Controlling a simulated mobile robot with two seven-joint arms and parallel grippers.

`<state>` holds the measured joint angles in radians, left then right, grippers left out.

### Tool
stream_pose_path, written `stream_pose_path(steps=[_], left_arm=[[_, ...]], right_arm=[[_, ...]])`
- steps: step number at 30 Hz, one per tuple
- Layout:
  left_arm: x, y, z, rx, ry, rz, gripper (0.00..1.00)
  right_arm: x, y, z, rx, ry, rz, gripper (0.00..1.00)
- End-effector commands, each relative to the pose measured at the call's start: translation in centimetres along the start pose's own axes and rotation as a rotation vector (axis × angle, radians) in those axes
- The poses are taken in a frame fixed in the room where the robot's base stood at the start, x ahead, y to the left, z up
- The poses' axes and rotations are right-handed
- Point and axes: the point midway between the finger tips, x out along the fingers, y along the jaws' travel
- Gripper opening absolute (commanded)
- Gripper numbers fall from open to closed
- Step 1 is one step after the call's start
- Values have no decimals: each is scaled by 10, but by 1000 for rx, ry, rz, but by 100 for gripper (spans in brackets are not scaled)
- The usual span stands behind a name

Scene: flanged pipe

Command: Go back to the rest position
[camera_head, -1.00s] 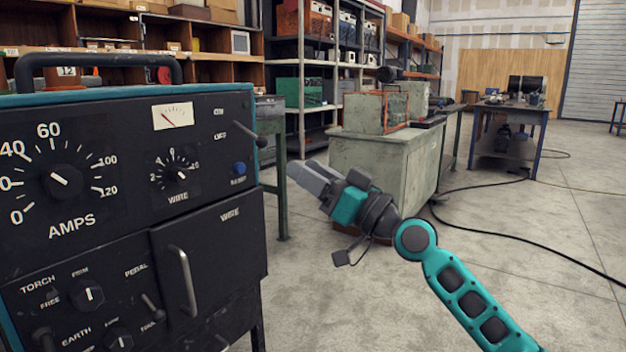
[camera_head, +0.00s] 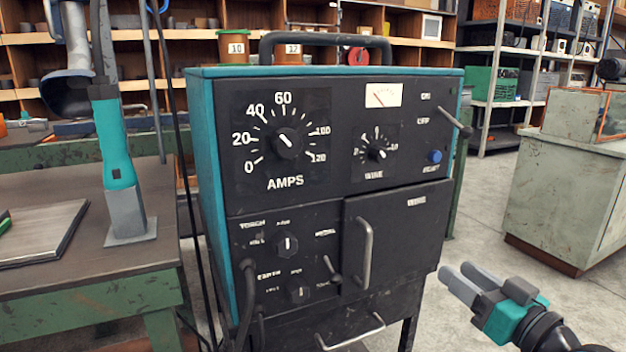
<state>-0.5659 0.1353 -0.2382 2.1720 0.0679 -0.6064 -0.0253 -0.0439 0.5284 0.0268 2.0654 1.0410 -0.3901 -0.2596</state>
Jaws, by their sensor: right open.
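My right gripper (camera_head: 456,270) is in the lower right of the head view, its two grey fingers pointing up and left. The fingers are apart and nothing shows between them. It appears in front of and beside the lower right edge of the black and teal welding machine (camera_head: 290,200); I cannot tell the exact gap. My left gripper is not in view.
A workbench (camera_head: 90,285) stands at the left, with a teal-handled tool (camera_head: 116,150) upright in a grey base and a flat metal plate (camera_head: 40,235). Cables hang beside the machine. A pale green cabinet (camera_head: 560,195) stands at right, with open floor before it.

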Motion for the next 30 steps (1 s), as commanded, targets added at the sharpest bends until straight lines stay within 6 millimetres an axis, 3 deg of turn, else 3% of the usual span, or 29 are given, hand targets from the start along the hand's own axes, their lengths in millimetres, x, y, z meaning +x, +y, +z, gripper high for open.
stream_pose_path(steps=[1,6,9,15,17,30], left_arm=[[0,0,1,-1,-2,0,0],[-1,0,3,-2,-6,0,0],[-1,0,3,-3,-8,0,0],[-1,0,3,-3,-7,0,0],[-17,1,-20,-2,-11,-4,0],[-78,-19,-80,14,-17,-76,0]], right_arm=[[-7,-15,41,8,-78,11,47],[-43,-65,149,-12,-315,58,47],[-69,-93,194,-25,-431,88,47],[-122,-143,252,-50,-628,157,47],[-118,-138,223,-67,-616,164,47],[-135,-132,135,-101,-625,222,47]])
